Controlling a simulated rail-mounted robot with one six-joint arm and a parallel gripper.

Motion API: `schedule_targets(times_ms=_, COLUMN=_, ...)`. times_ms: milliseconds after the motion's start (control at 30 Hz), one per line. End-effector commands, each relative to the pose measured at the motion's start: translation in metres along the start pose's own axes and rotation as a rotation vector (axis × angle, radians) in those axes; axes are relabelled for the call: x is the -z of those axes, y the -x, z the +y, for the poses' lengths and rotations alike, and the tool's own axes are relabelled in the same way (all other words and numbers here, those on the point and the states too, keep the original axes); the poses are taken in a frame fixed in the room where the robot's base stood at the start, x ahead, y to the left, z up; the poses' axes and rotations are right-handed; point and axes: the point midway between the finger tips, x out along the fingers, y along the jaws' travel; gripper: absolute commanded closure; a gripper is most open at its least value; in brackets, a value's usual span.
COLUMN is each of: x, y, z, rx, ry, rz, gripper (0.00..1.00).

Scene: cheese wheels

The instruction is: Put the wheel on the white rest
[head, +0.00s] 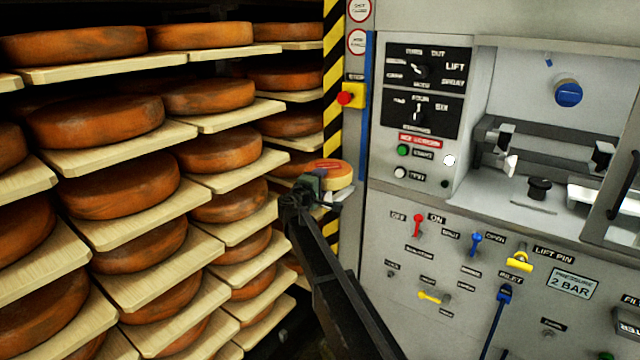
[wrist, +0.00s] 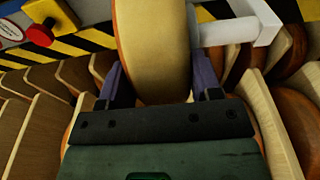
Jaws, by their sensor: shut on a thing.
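A small cheese wheel (head: 342,182) with a cream side and an orange top lies about level at the end of my arm. My gripper (head: 322,188) is shut on it. In the wrist view the cream side of the wheel (wrist: 152,45) stands between the two purple fingers of my gripper (wrist: 160,84). The white rest (wrist: 262,22) is right beside the wheel in the wrist view, its white bar reaching to the wheel's edge. In the head view a small part of the white rest (head: 334,199) shows under the wheel. I cannot tell whether the wheel bears on it.
Racks of large brown cheese wheels on pale boards (head: 120,205) fill the left. A striped post (head: 334,60) with a red button (head: 345,98) stands behind the wheel. A grey control panel (head: 460,290) with levers and knobs fills the right.

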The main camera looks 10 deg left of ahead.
Motion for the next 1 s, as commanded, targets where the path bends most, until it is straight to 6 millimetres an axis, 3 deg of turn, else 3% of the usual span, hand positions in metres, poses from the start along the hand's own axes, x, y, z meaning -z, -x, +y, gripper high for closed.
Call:
schedule_targets(times_ms=233, x=0.0, y=0.0, z=-0.001, rx=-0.002, ry=0.002, rz=0.0, gripper=0.98)
schedule_targets(times_ms=267, x=0.0, y=0.0, z=-0.001, rx=0.0, ry=0.0, rz=0.0, gripper=0.39)
schedule_targets(times_ms=400, x=0.0, y=0.0, z=0.0, rx=0.0, ry=0.0, rz=0.0, gripper=0.17)
schedule_targets(times_ms=733, x=0.0, y=0.001, z=0.004, rx=0.0, ry=0.0, rz=0.0, gripper=0.16)
schedule_targets(times_ms=867, x=-0.002, y=0.025, z=0.002, rx=0.0, ry=0.0, rz=0.002, gripper=0.16)
schedule_targets(times_ms=1000, x=-0.002, y=0.064, z=0.002, rx=0.0, ry=0.0, rz=0.003, gripper=0.16)
